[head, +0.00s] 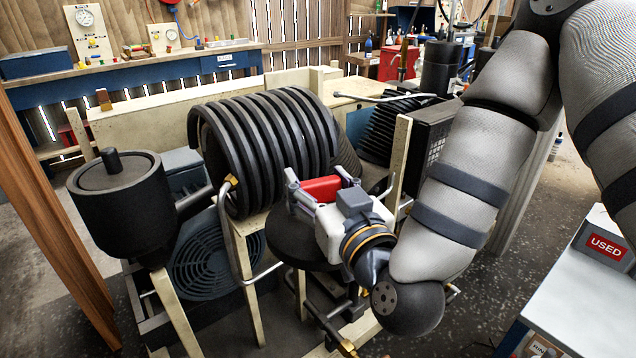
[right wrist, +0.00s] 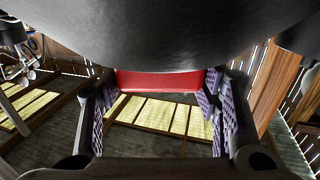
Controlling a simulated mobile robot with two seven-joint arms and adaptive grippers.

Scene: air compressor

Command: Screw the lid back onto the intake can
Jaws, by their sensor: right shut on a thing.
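A dark round lid-like piece (head: 283,243) with a red grip bar (head: 320,188) shows in the middle of the head view. My right gripper (head: 318,184) is shut on the red bar, with one finger at each end. In the right wrist view the red bar (right wrist: 158,81) spans between the purple-padded fingers (right wrist: 160,110), beside a large dark curved surface (right wrist: 160,30). A black can (head: 120,212) with a knobbed top stands at the left. I cannot tell which can is the intake can, or whether the held piece rests on one. My left gripper is out of view.
A large ribbed black cylinder (head: 262,150) stands just behind the gripper. Pale posts (head: 398,160) and bent metal pipes (head: 232,240) are close around it. A grey fan grille (head: 212,262) lies low at the left. A table with a USED bin (head: 603,246) is at the right.

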